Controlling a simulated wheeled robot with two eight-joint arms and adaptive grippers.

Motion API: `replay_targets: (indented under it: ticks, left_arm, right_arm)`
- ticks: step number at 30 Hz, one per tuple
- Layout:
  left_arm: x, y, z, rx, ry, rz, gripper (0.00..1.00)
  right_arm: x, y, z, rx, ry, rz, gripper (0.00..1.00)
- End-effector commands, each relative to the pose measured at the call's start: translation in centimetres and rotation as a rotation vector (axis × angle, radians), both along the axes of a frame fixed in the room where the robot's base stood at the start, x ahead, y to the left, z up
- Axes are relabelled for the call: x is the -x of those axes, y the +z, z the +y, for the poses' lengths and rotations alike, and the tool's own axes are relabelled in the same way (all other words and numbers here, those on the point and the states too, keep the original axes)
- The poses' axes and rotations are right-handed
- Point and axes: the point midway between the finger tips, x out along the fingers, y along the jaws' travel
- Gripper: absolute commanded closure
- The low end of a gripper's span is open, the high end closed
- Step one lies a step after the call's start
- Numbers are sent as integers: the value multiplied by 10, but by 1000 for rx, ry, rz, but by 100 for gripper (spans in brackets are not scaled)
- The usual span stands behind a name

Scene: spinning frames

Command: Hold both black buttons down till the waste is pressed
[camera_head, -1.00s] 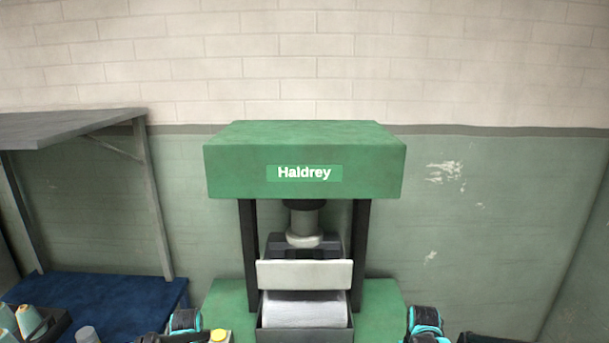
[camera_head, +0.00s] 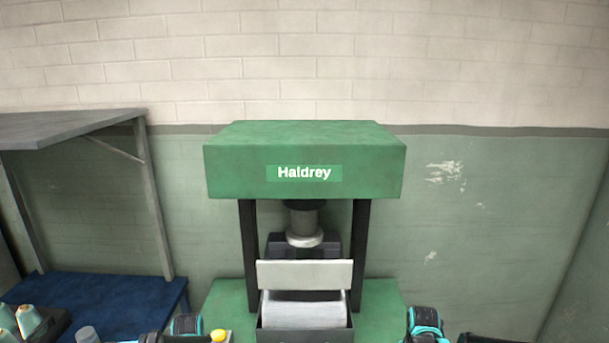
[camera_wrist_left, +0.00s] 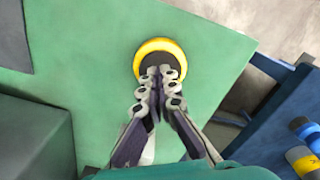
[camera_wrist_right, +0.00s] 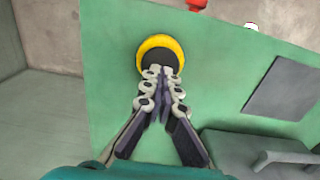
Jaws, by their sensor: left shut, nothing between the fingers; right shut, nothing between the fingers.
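The green press (camera_head: 304,160) marked "Haldrey" stands ahead, its ram (camera_head: 304,238) above an open-topped box. The left black button (camera_wrist_left: 158,60) sits in a yellow ring, which also shows at the bottom of the head view (camera_head: 218,336). My left gripper (camera_wrist_left: 161,72) is shut and empty, its tips over that button. The right black button (camera_wrist_right: 160,57) has a yellow ring too. My right gripper (camera_wrist_right: 162,72) is shut and empty, its tips over it. I cannot tell how far either button is pressed.
A grey shelf (camera_head: 70,127) on legs stands at the left above a blue surface (camera_head: 110,300). A dark tray with thread cones (camera_head: 28,320) is at the lower left. A red part (camera_wrist_right: 196,4) shows beyond the right button.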

Motion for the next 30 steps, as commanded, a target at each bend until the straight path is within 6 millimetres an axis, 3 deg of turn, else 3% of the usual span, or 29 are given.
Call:
replay_targets:
  ticks: [30]
  left_arm:
    - [0, 0, 0, 1, 0, 1, 100]
  right_arm:
    - [0, -21, 0, 0, 0, 0, 100]
